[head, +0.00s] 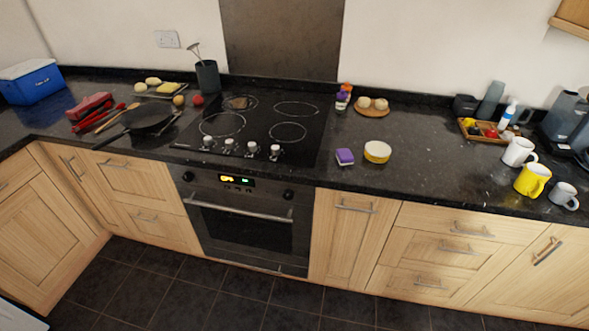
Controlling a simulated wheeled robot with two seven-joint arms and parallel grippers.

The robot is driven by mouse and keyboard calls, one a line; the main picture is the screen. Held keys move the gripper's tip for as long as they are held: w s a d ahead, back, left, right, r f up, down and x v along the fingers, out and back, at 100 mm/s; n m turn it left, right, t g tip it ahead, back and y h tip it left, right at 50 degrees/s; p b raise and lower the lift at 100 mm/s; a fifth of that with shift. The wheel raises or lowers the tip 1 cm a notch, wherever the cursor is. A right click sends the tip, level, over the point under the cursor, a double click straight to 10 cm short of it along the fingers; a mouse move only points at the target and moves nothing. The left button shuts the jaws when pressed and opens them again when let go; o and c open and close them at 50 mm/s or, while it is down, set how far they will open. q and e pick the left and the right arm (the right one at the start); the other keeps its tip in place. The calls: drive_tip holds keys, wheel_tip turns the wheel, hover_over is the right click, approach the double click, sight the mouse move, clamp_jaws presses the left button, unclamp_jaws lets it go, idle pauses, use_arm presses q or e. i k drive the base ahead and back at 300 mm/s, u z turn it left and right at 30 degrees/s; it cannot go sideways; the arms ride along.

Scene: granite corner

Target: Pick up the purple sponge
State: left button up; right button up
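The purple sponge (345,156) lies on the dark granite counter (420,172), near its front edge and just right of the hob. It looks like a small block, purple on top with a paler lower part. A round yellow and white bowl or tin (377,152) stands close to its right, with a small gap between them. Nothing covers the sponge. Neither of my grippers shows in the head view.
The black hob (262,125) with knobs lies left of the sponge. Small purple and orange containers (344,97) and a round wooden board (372,111) stand behind. Mugs, including a yellow one (532,180), stand far right. Counter between bowl and mugs is clear.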

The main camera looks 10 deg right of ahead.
sight(344, 156)
drive_tip(key=u, duration=0.65)
drive_tip(key=k, duration=0.95)
drive_tip(key=u, duration=0.85)
drive_tip(key=i, duration=2.2)
drive_tip(key=z, duration=1.6)
drive_tip(key=i, duration=0.8)
drive_tip(key=z, duration=0.75)
